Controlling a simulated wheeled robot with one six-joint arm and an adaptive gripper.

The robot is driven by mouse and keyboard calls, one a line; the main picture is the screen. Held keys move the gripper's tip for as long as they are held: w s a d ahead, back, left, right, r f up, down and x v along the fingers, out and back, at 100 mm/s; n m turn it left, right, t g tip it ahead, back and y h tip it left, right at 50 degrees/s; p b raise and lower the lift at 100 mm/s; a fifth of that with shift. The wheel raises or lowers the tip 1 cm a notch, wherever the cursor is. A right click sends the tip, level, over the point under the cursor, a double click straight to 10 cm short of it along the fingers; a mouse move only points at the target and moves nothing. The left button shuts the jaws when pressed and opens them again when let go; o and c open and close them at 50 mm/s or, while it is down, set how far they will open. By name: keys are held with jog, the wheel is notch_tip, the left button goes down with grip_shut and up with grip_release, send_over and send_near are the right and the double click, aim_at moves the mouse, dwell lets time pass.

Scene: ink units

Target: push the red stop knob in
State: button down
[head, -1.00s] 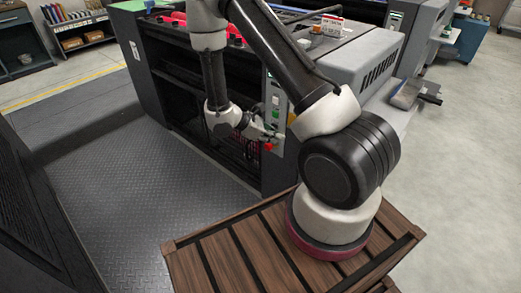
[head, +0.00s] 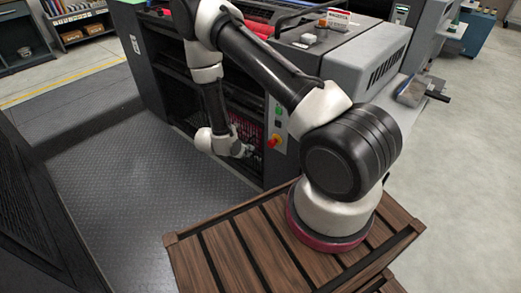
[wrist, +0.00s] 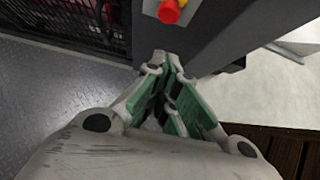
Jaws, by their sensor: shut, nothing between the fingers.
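The red stop knob (head: 273,142) sits on a yellow collar low on the light grey control panel at the machine's corner. In the wrist view the red knob (wrist: 169,12) shows at the top edge, partly cut off, beyond my fingertips. My gripper (head: 247,151) is left of the knob and slightly lower in the head view, apart from it. In the wrist view my gripper (wrist: 164,62) has its green-padded fingers brought together at the tips, with nothing held between them.
A green button (head: 278,110) and another small control sit above the knob on the same panel. The dark press (head: 160,85) has an open side with pinkish-red parts inside. Bare metal floor plate (head: 130,190) lies to the left.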

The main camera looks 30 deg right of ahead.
aim_at(272, 143)
jog(key=d+r+x, duration=0.2)
jog(key=x, duration=1)
jog(key=shift+w+f, duration=0.25)
jog(key=shift+w, duration=0.2)
jog(key=shift+d, duration=0.2)
